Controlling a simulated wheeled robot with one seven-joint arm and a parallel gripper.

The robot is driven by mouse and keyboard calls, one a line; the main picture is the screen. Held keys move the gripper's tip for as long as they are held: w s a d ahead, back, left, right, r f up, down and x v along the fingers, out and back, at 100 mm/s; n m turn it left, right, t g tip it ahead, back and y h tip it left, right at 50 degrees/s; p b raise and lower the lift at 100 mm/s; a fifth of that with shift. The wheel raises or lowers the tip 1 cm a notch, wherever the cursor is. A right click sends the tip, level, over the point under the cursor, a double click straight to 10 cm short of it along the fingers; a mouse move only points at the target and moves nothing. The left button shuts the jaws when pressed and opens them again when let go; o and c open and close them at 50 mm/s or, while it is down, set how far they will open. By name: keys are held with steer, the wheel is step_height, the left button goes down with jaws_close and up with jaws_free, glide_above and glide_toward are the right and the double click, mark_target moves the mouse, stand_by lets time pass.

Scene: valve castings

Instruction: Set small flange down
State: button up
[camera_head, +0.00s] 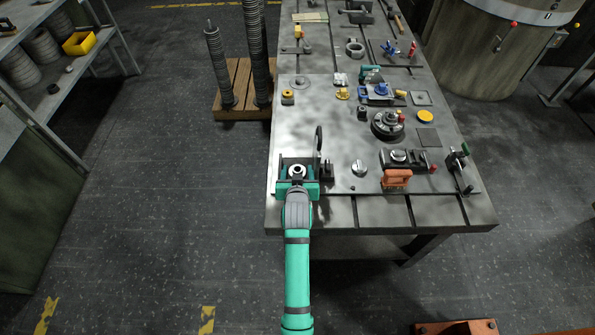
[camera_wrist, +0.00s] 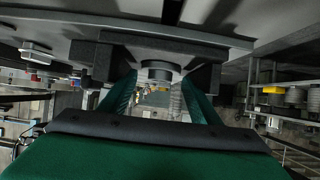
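The small flange (camera_head: 297,170) is a pale ring with a dark centre. It shows between the jaws of my gripper (camera_head: 297,164), over the near left corner of the workbench. In the wrist view the flange (camera_wrist: 157,71) is a short grey round part between the dark jaw blocks of my gripper (camera_wrist: 158,78). The jaws look closed on its two sides, though the contact is partly in shadow. The underside of the flange and any gap to the bench are hidden in the head view.
The workbench (camera_head: 240,0) is crowded on its right and far parts. A dark upright ring (camera_head: 319,138) and a dark block (camera_head: 327,171) stand close right of my gripper. Bare bench lies beyond my gripper.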

steer(key=v, duration=1)
steer(key=shift+s+r, duration=0.2)
steer(key=shift+s, duration=0.2)
steer(key=shift+t, duration=0.3)
steer(key=s+f, duration=0.1)
steer(key=s, duration=0.1)
steer(key=s+f, duration=0.1)
steer(key=s, duration=0.2)
steer(key=s+f, duration=0.1)
steer(key=s, duration=0.1)
steer(key=shift+s+a+f, duration=0.25)
steer(key=shift+s+a, duration=0.1)
steer(key=s+r+t, duration=0.1)
steer(key=s+r, duration=0.2)
steer(key=s, duration=1.1)
steer(key=s+r+t, duration=0.1)
steer(key=s+r, duration=0.3)
steer(key=s, duration=1.1)
steer(key=shift+d+t, duration=0.3)
steer(key=shift+d, duration=0.1)
steer(key=shift+r, duration=0.15)
